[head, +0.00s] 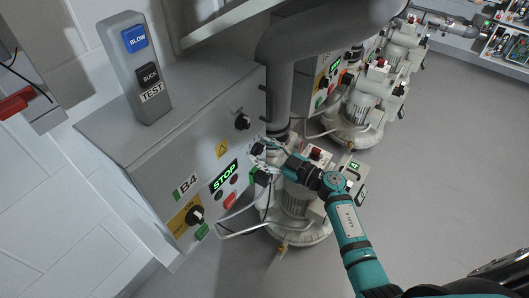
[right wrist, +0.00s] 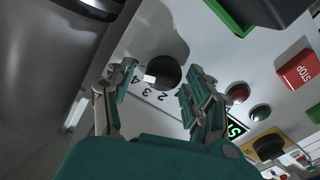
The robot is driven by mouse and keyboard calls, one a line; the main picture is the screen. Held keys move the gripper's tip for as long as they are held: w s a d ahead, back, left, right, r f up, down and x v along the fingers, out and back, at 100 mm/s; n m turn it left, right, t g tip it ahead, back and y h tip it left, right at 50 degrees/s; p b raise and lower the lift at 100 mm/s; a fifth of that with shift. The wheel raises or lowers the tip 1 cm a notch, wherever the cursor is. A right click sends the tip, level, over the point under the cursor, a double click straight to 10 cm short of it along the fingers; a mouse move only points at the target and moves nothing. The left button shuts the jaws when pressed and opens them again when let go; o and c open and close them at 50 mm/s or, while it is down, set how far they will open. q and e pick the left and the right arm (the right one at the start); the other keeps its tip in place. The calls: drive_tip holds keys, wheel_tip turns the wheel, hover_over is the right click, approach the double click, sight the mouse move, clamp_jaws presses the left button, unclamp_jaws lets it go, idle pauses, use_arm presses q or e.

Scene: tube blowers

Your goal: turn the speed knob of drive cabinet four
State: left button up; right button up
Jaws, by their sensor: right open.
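The grey drive cabinet (head: 150,170) is marked B4, and its green display (head: 223,177) reads STOP. In the right wrist view a round black knob (right wrist: 166,72) with a white pointer mark sits on its front, beside the printed numbers 2, 3 and 4. The mark is near 3 and 4. My right gripper (right wrist: 160,78) is open, with one finger on each side of the knob; I cannot tell whether they touch it. In the head view my right gripper (head: 266,156) is at the cabinet front's right edge. My left gripper is not in view.
A yellow-plated rotary switch (head: 195,215) and a red button (head: 230,201) are on the same front. A grey box (head: 140,85) with a blue BLOW sign stands on top. A thick grey pipe (head: 280,90) and white blower machines are close right. Open floor (head: 440,170) lies right.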

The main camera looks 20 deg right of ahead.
drive_tip(key=shift+r, duration=0.1)
drive_tip(key=c, duration=1)
